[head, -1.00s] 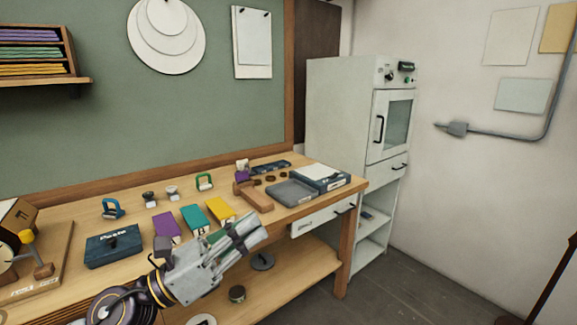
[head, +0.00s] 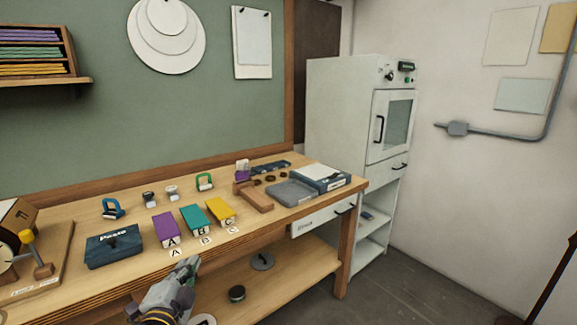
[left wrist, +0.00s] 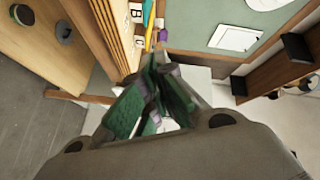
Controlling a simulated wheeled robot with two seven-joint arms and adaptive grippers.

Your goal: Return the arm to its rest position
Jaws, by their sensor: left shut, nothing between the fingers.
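My left gripper (head: 188,268) is in front of the workbench, low near its front edge, in the head view. Its fingers are shut with nothing between them. In the left wrist view the gripper's green-padded fingertips (left wrist: 155,85) come together, with the bench edge beyond them at the left. The workbench (head: 130,273) carries the purple block marked A (head: 165,229), the teal block (head: 195,219) and the yellow block (head: 220,211), standing in a row clear of the gripper. My right gripper is not in view.
A dark blue box (head: 114,247) sits left of the blocks. A grey tray (head: 291,193) and a wooden piece (head: 256,197) lie further right. A lower shelf (head: 290,279) holds round dark items. A white cabinet (head: 340,110) stands right; the floor (head: 420,285) is clear.

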